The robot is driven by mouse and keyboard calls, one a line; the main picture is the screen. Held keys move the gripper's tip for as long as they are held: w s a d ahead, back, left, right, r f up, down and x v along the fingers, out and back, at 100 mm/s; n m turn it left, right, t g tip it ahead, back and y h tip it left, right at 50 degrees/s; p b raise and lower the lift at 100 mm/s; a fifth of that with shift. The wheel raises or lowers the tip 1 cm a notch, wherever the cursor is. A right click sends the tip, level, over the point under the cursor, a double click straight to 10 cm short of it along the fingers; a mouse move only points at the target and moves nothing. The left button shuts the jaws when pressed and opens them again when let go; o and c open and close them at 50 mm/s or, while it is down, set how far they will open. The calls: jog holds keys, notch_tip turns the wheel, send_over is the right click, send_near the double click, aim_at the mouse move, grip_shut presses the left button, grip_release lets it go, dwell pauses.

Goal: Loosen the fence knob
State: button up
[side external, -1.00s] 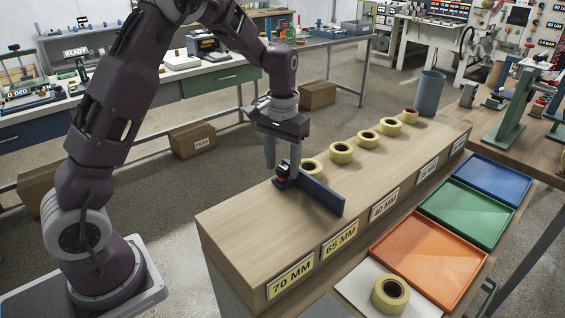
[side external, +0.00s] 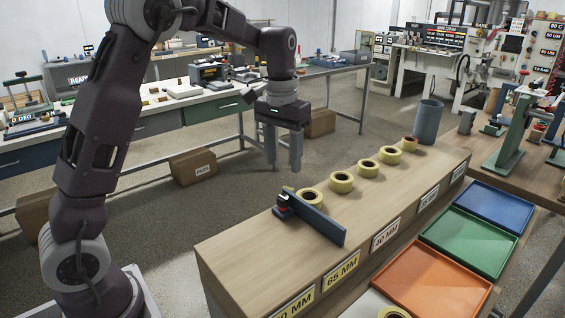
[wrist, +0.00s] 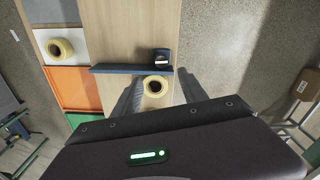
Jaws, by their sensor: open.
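The blue fence (side external: 318,224) stands across the wooden bench top, with a dark block at its left end. The small red fence knob (side external: 282,210) is on that block. In the wrist view the fence (wrist: 115,69) runs crosswise, and the dark knob block (wrist: 161,56) is on its far side. My gripper (side external: 283,169) is open and empty, raised above and apart from the knob, with its fingers pointing down. In the wrist view my gripper (wrist: 159,80) has a yellow tape roll (wrist: 155,86) showing between its fingers, beyond them and lower down.
Several yellow tape rolls (side external: 340,182) stand in a row behind the fence. Orange (side external: 420,285), green (side external: 470,242) and blue (side external: 494,207) trays lie along the bench's front. A grey-blue bin (side external: 428,122) stands at the far end. The bench top left of the fence is clear.

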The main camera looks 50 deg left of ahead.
aim_at(281, 198)
jog(key=f+m+t, duration=0.1)
jog(key=f, duration=0.2)
jog(key=f+m+t, duration=0.1)
jog(key=f, duration=0.2)
jog(key=s+f+m+t, duration=0.1)
jog(key=f+m+t, duration=0.1)
jog(key=f, duration=0.2)
jog(key=shift+a, duration=0.1)
grip_shut()
